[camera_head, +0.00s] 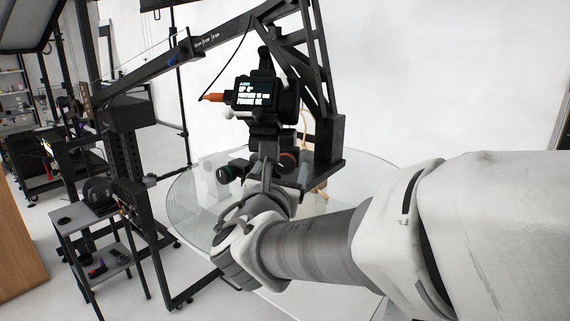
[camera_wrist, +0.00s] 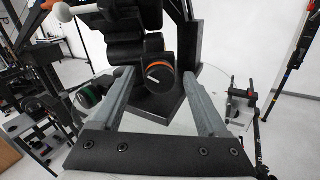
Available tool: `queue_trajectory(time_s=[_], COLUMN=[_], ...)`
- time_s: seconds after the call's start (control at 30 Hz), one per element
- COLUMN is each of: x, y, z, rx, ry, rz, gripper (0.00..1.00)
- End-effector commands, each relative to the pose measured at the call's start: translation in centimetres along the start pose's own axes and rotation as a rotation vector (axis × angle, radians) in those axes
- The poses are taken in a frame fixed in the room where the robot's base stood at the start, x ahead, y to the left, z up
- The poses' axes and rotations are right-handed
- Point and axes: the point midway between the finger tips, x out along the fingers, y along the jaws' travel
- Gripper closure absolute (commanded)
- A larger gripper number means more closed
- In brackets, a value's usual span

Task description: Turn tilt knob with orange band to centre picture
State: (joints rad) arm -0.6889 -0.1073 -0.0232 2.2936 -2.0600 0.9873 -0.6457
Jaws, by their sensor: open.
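The dark tilt knob with the orange band (camera_wrist: 159,77) sits between my fingers in the wrist view, with a white pointer line on its face. It also shows in the head view (camera_head: 288,160), just beyond my gripper. My gripper (camera_wrist: 157,72) is open, with one finger on each side of the knob; I cannot tell whether either touches it. In the head view my gripper (camera_head: 279,177) partly hides the base of the rig. The camera (camera_head: 282,98) stands above on its mount, and its small screen (camera_head: 255,94) shows light text, too small to read surely.
A second knob with a green band (camera_head: 226,174) is left of my gripper; it shows in the wrist view (camera_wrist: 89,97). A round glass table (camera_head: 190,200) lies below. Black crane beams (camera_head: 318,75) rise behind. A side stand (camera_head: 75,212) is left.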

Motion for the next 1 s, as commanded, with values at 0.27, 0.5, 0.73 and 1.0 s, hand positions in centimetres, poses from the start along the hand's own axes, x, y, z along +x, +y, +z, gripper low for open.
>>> queue_trajectory(time_s=[0.27, 0.5, 0.73, 1.0], x=[1.05, 1.01, 0.99, 0.99], y=[-0.01, 0.0, 0.0, -0.01], z=[-0.04, -0.03, -0.03, -0.08], rx=[-0.001, -0.001, -0.001, 0.002], ry=[0.001, 0.0, 0.0, 0.0], rz=[0.001, 0.001, 0.001, 0.001], gripper=[0.24, 0.4, 0.81, 1.0])
